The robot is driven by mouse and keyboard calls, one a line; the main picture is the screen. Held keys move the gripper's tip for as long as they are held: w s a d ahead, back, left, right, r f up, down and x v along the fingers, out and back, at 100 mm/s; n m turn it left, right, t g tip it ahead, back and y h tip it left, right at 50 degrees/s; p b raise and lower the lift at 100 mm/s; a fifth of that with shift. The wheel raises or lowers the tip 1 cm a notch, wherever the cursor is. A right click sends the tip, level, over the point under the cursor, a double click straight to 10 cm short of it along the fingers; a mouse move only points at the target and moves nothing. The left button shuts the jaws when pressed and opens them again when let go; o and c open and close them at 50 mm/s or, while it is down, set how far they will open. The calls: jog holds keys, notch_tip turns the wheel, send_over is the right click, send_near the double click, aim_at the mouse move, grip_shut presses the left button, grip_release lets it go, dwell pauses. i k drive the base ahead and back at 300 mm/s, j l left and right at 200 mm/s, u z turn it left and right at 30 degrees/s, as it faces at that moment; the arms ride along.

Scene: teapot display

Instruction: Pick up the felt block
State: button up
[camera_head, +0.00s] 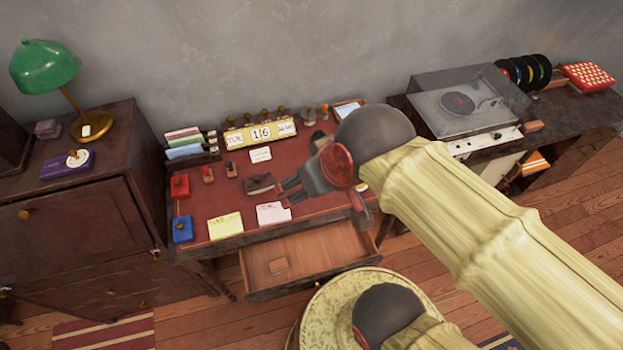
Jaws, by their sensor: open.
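I cannot tell for certain which thing is the felt block. A small dark brown block (259,184) lies on the red desk top (232,201), just left of my fingertips. My arm hides the desk's right part.
Yellow (225,225) and pink (273,213) notes lie at the desk front. A red box (180,185), a blue box (183,229) and small stamps stand left. A calendar (261,133) stands behind. A record player (466,103) is on the right cabinet.

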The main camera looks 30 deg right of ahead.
aim_at(278, 266)
jog(key=k+j, duration=0.1)
jog(key=j, duration=0.3)
jog(key=z, duration=1.2)
jog(key=k+j+u, duration=0.1)
jog(key=u, duration=0.25)
jog(key=j+u, duration=0.4)
jog(key=k+l, duration=0.05)
